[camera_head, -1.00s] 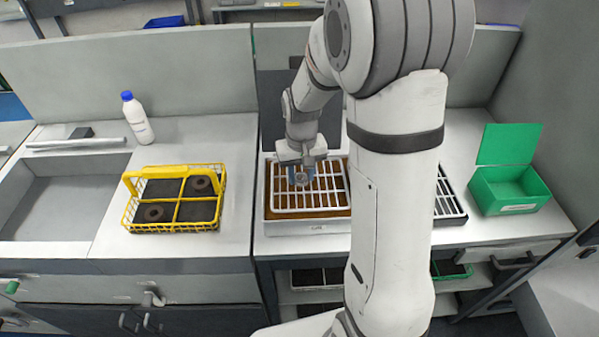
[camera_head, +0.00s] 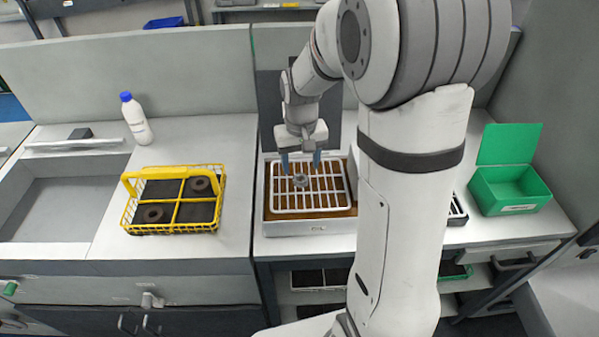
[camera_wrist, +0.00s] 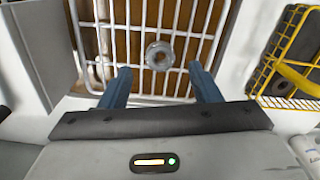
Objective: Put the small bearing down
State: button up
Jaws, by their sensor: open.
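The small bearing (camera_head: 300,179) is a grey metal ring. It lies on the white wire rack (camera_head: 318,209) of a tray with a brown inside. In the wrist view the bearing (camera_wrist: 159,55) rests on the rack bars, with its hole facing up. My gripper (camera_head: 301,163) is above and just behind the bearing in the head view. Its blue fingers stand wide apart and do not touch the bearing. In the wrist view my gripper (camera_wrist: 163,76) is open and empty, with the bearing ahead of the gap between the fingertips.
A yellow wire basket (camera_head: 172,227) with two dark rings stands to the left. A white bottle (camera_head: 137,120) stands behind it. A green open box (camera_head: 510,190) is at the right. A dark-based rack (camera_head: 457,210) is partly hidden by my arm.

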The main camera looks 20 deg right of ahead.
aim_at(301, 179)
notch_tip(301, 179, up, 7)
jog(key=s+r+t, duration=0.2)
jog(key=s+t, duration=0.1)
jog(key=s, duration=1.5)
jog(key=shift+s+d+r, duration=0.15)
jog(key=shift+d+r, duration=0.05)
